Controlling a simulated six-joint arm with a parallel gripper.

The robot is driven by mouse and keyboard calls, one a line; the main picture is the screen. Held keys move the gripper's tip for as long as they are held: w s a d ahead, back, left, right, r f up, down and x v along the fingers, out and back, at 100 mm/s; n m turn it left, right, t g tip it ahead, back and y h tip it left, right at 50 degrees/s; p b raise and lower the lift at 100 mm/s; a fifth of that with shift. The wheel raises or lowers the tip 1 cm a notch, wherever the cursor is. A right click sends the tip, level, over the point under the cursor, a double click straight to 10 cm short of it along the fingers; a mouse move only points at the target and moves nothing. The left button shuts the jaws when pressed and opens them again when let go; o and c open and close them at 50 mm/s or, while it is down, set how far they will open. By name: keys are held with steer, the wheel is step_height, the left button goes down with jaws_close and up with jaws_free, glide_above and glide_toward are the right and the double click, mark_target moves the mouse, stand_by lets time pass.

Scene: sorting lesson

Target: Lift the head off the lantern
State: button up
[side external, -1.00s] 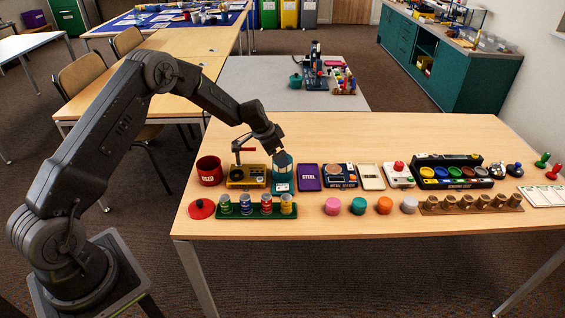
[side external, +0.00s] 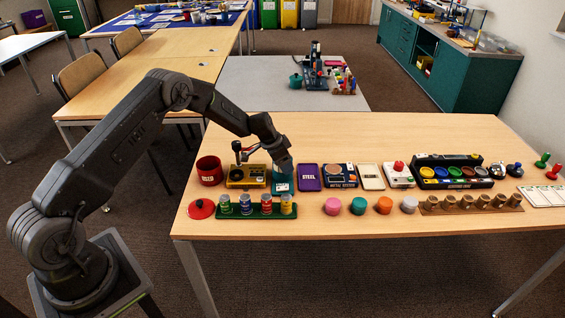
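The teal lantern (side external: 283,174) stands upright on the near table, between the yellow device and the purple STEEL tray. My gripper (side external: 281,158) points down at the lantern's top from above. The gripper and wrist cover most of the lantern's head. The fingers are dark and small here, so I cannot tell whether they are open or shut, or whether they touch the head.
The purple STEEL tray (side external: 308,177) is close on the right. A green rack (side external: 243,214) of small cans lies in front.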

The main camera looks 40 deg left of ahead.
steer(key=c, duration=0.4)
steer(key=shift+r, duration=0.1)
steer(key=shift+r, duration=0.55)
step_height(320, 180, up, 3)
steer(key=shift+f, duration=0.1)
steer(key=s+a+r, duration=0.6)
steer(key=s+a, duration=0.1)
steer(key=a, duration=0.1)
steer(key=m+g+h, duration=0.2)
steer(key=m, duration=0.7)
glide_above(313, 211)
steer(key=a, duration=0.1)
step_height(313, 211, down, 7)
steer(key=shift+s+a+f, duration=0.1)
steer(key=shift+f, duration=1.75)
steer(key=shift+s+f, duration=0.1)
steer(key=shift+f, duration=1.75)
